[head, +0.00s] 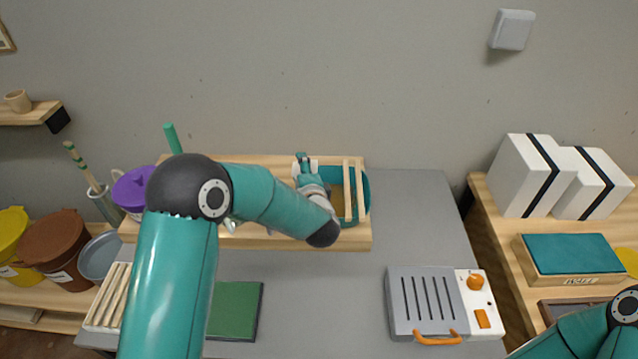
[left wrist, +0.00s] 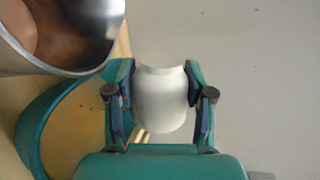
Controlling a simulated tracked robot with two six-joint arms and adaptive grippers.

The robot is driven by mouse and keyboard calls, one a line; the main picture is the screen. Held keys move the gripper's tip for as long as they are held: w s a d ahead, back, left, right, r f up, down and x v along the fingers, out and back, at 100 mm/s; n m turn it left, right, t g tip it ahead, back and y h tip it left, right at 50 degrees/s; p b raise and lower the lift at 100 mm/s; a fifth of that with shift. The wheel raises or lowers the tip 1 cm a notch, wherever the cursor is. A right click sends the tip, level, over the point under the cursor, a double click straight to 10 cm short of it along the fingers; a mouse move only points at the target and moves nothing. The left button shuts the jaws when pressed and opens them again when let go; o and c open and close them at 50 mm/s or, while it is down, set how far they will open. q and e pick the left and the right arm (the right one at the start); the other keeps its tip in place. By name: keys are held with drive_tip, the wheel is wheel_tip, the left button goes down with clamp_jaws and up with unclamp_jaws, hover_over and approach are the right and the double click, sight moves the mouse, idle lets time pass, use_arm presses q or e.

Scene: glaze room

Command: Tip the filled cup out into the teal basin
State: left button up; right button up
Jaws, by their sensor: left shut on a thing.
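My left gripper (head: 304,163) is over the left part of the teal basin (head: 366,194) in the head view, with my arm crossing in front. In the left wrist view the gripper (left wrist: 160,98) is shut on a white cup (left wrist: 160,100), a finger on each side. The picture there is turned, with the wall at the right, so the gripper looks rolled over. What is in the cup cannot be seen. The basin's teal rim (left wrist: 45,118) curves at the left of that view, beside the cup. My right gripper is out of view.
Pale wooden slats (head: 348,190) cross the basin. A shiny metal vessel (left wrist: 65,55) is close to the cup in the wrist view. A purple-topped container (head: 133,190) stands left, a grey hotplate (head: 428,300) front right. The grey table (head: 420,225) right of the basin is clear.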

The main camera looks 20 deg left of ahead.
use_arm(q)
drive_tip(key=shift+d+f+m, duration=0.2)
drive_tip(key=shift+f+m, duration=0.4)
drive_tip(key=shift+w+d+r+m+y+p, duration=0.25)
drive_tip(key=shift+m+y+p, duration=0.15)
drive_tip(key=shift+m+p, duration=0.15)
drive_tip(key=shift+s, duration=0.1)
drive_tip(key=n+b, duration=0.1)
drive_tip(key=a+n+h+b, duration=0.1)
drive_tip(key=n+b, duration=0.1)
drive_tip(key=shift+s, duration=0.15)
drive_tip(key=shift+s+r, duration=0.1)
drive_tip(key=shift+r, duration=0.05)
drive_tip(key=shift+a+f+n+b, duration=0.1)
drive_tip(key=shift+f+n+b, duration=0.1)
drive_tip(key=shift+n+b, duration=0.15)
drive_tip(key=shift+a+r+n+b, duration=0.1)
drive_tip(key=shift+r+n+b, duration=0.05)
drive_tip(key=shift+n+b, duration=0.2)
drive_tip(key=shift+r+n+h+b, duration=0.15)
drive_tip(key=shift+n+h+b, duration=0.1)
drive_tip(key=shift+h+b, duration=0.2)
drive_tip(key=s+a+r+n+t+h+b, duration=0.2)
drive_tip(key=a+r+n+h+b, duration=0.3)
drive_tip(key=n+b, duration=0.7)
drive_tip(key=a+b, duration=0.2)
drive_tip(key=b, duration=0.1)
